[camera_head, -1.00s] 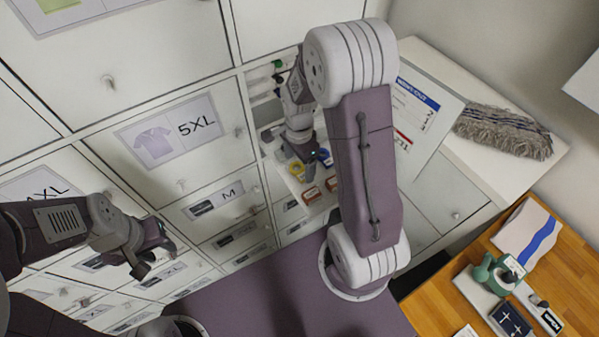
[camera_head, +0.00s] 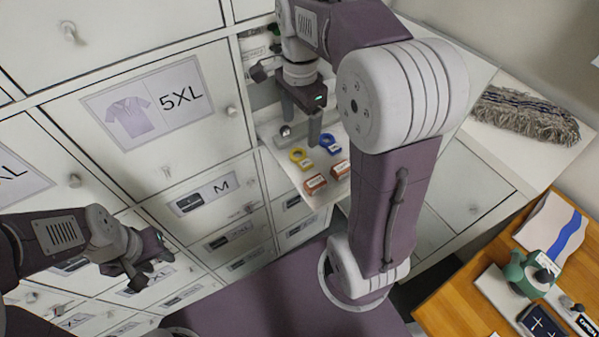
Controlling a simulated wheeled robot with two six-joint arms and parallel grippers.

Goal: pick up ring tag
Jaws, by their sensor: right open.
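A yellow ring tag (camera_head: 299,157) and a blue ring tag (camera_head: 330,143) lie on a pale shelf (camera_head: 277,128) in an open compartment of the drawer cabinet. My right gripper (camera_head: 301,130) is open and points down above the shelf, just behind the yellow ring tag in the picture. Nothing shows between its fingers, and it appears apart from both tags. My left gripper (camera_head: 152,273) is off to the left in front of the drawers, with its fingers apart and empty.
Two small red boxes (camera_head: 315,184) (camera_head: 341,169) lie at the shelf's front, close to the tags. Closed labelled drawers (camera_head: 160,100) fill the left. A grey mop head (camera_head: 525,115) lies on the white cabinet top. A wooden table (camera_head: 455,300) at lower right holds a green tool (camera_head: 528,275).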

